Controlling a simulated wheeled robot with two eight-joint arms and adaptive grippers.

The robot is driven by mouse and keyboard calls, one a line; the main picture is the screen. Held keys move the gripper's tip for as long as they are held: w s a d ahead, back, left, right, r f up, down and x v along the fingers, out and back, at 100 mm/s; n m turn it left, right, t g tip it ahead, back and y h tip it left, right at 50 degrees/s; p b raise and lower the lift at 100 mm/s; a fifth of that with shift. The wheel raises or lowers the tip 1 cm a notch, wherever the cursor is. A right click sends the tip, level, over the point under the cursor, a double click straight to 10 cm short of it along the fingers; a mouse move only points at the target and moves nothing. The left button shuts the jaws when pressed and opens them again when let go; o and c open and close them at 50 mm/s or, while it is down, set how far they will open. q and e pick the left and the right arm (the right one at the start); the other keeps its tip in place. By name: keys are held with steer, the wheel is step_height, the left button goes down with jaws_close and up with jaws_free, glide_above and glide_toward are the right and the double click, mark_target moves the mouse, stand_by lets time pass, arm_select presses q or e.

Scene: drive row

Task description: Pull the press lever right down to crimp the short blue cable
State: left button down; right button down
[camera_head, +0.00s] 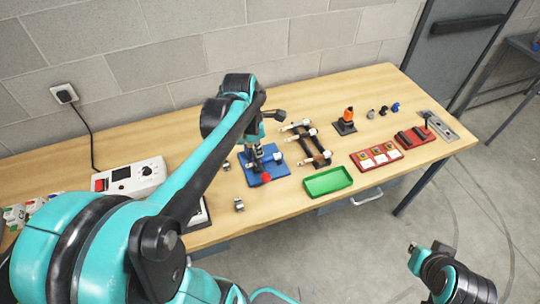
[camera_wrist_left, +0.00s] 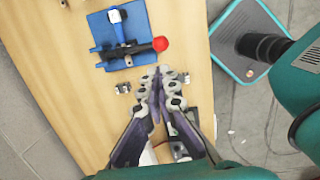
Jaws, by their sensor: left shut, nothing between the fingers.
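The press stands on a blue base (camera_head: 262,181), which also shows at the top of the left wrist view (camera_wrist_left: 133,24). Its black lever (camera_wrist_left: 130,51) reaches toward my side of the table and ends in a red knob (camera_head: 266,177). How far down the lever stands is hard to judge. My left gripper (camera_head: 257,156) points down and overlaps the press in the head view. In the left wrist view its fingertips (camera_wrist_left: 158,72) are together and empty, just below the red knob (camera_wrist_left: 161,44) and apart from it. I cannot make out the short blue cable.
A green tray (camera_head: 328,190) and a dark rack (camera_head: 312,146) stand right of the press. A white device (camera_head: 130,180) is at the left. Further right are a red card holder (camera_head: 357,157) and an orange-topped stand (camera_head: 345,127).

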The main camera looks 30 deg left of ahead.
arm_select(q)
steer(key=b, duration=0.5)
glide_toward(266, 181)
steer(key=f, duration=0.1)
steer(key=w+f, duration=0.1)
steer(key=f, duration=0.1)
steer(key=w+a+f, duration=0.1)
steer(key=f, duration=0.1)
steer(key=shift+w+f, duration=0.2)
steer(key=shift+w, duration=0.05)
steer(key=shift+p, duration=0.3)
steer(key=f, duration=0.1)
steer(key=f+b, duration=0.1)
steer(key=s+d+f+y+b, duration=0.1)
steer(key=shift+f+t, duration=0.25)
steer(key=shift+t, duration=0.15)
steer(key=shift+d, duration=0.1)
steer(key=shift+s, duration=0.1)
steer(key=shift+r, duration=0.1)
